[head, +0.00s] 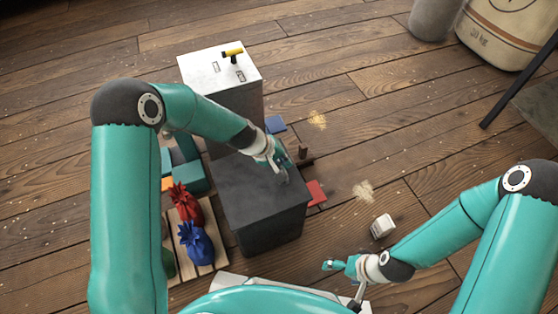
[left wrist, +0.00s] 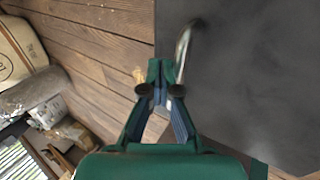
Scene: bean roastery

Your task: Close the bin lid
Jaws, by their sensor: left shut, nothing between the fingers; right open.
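The dark grey bin (head: 268,230) stands on the floor in the middle of the head view. Its lid (head: 250,185) looks flat across the top, with no visible gap. The lid fills the right of the left wrist view (left wrist: 250,80), where a curved metal handle (left wrist: 185,42) stands at its edge. My left gripper (head: 280,168) is over the lid's far right part, close to the handle; it is shut and empty. Its fingers (left wrist: 163,75) show near the handle; I cannot tell whether they touch. My right gripper (head: 337,265) is open and empty, low at front right of the bin.
A white cabinet (head: 225,80) with a yellow and black object (head: 233,54) stands behind the bin. A red sack (head: 187,205) and blue sack (head: 196,243) are on slats at left. A small white box (head: 382,226) and red block (head: 316,192) are at right.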

